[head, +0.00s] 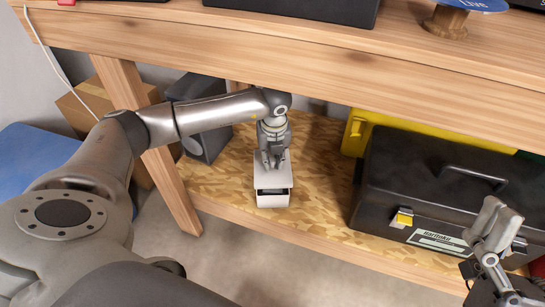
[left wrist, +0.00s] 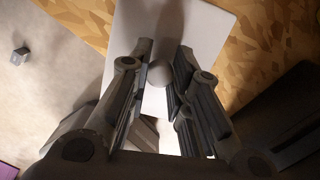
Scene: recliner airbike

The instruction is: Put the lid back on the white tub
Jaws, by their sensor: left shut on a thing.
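The white tub (head: 272,201) stands on the lower wooden shelf, near its front edge. The flat white lid (head: 273,175) is over the tub, and a dark gap shows between them at the front. My left gripper (head: 272,163) is above the lid, pointing down, shut on its round knob. In the left wrist view the lid (left wrist: 200,30) lies beyond the fingers (left wrist: 160,60), with the knob (left wrist: 159,74) between them. Whether the lid touches the tub at the back is hidden. My right gripper (head: 497,222) is at the lower right, empty, its fingers apart.
A black toolbox (head: 440,185) stands on the shelf to the right, with a yellow case (head: 357,130) behind it. A grey speaker-like box (head: 205,140) is at the left. The workbench top (head: 300,55) overhangs the shelf. A wooden leg (head: 172,190) stands left of the tub.

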